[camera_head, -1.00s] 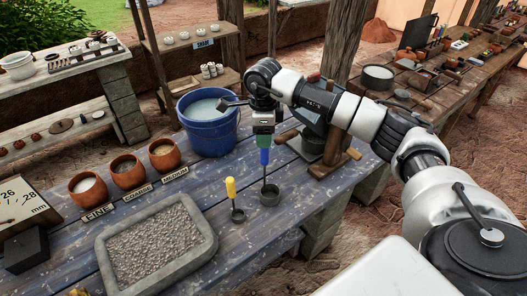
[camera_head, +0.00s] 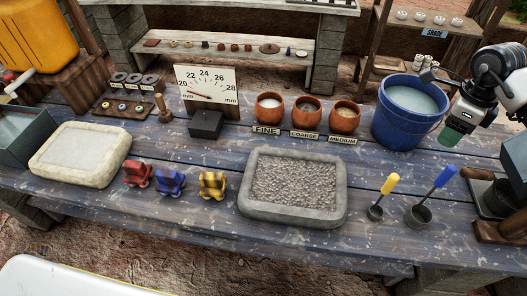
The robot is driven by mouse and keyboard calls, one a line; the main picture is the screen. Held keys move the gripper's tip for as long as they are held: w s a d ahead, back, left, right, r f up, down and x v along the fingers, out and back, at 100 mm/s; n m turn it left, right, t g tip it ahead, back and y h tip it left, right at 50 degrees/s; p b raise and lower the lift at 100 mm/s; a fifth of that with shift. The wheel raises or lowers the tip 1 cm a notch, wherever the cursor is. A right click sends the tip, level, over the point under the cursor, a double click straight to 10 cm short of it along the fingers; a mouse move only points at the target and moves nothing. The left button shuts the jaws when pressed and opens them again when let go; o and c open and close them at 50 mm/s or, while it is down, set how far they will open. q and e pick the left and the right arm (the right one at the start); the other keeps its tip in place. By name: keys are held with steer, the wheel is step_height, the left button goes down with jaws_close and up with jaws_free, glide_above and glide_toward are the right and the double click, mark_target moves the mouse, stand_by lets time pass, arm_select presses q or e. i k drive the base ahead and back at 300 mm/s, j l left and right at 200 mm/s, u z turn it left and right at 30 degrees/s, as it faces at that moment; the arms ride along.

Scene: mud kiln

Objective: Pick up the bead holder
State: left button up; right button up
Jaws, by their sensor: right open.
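I cannot tell for certain which thing is the bead holder. A red piece (camera_head: 138,173), a blue piece (camera_head: 170,181) and a yellow piece (camera_head: 212,185), all small and blocky, stand in a row on the blue table. A wooden board (camera_head: 125,112) with several small ring-like pieces lies at the back left. My right gripper (camera_head: 447,138) is open and empty at the right, above the table beside the blue bucket, far from these things. My left gripper is not in view.
A grey gravel tray (camera_head: 245,200) sits mid-table, a pale tray (camera_head: 105,175) at left. Clay pots (camera_head: 268,107), a dial gauge (camera_head: 207,85), a black block (camera_head: 206,124) and a blue bucket (camera_head: 402,125) stand behind. A yellow-handled ladle (camera_head: 388,185) and a blue-handled ladle (camera_head: 440,180) stand at right.

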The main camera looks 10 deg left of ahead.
mark_target(213, 186)
steer(key=u, duration=0.8)
